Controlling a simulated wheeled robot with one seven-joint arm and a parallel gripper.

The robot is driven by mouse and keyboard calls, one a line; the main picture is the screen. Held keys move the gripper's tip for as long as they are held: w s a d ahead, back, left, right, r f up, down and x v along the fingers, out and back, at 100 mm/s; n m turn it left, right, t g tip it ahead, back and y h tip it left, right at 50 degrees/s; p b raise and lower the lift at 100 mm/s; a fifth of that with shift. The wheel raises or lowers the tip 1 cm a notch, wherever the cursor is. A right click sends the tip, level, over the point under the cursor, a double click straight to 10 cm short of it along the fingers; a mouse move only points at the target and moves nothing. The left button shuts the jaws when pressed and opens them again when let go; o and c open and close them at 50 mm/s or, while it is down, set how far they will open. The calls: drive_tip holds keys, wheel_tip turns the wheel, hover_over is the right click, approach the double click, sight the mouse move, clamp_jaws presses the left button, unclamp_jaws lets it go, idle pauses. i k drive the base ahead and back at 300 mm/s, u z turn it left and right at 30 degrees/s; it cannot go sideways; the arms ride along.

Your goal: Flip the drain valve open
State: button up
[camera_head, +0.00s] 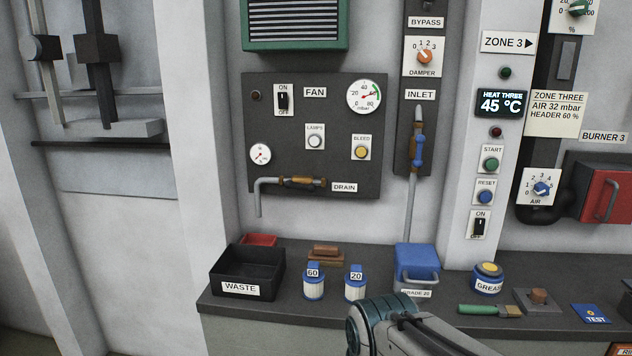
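The drain valve (303,182) is a brass-brown fitting on a grey pipe low on the dark wall panel, just left of the DRAIN label (344,187). The pipe runs level from it to the left, then bends down to an open end (259,211) above the counter. The valve's lever is too small to make out clearly, so I cannot tell its position. Part of my arm, grey with a dark teal joint, rises at the bottom centre, well below the valve. My gripper's fingers do not show.
Below the panel, the counter (325,263) holds a black WASTE bin (247,272), two small jars (334,282), brown blocks (324,254) and a blue box (416,262). A blue-handled inlet valve (417,150) stands right of the panel. The space before the drain valve is clear.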

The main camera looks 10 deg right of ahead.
sight(311, 188)
drive_tip(key=i, duration=0.9)
drive_tip(key=u, duration=0.45)
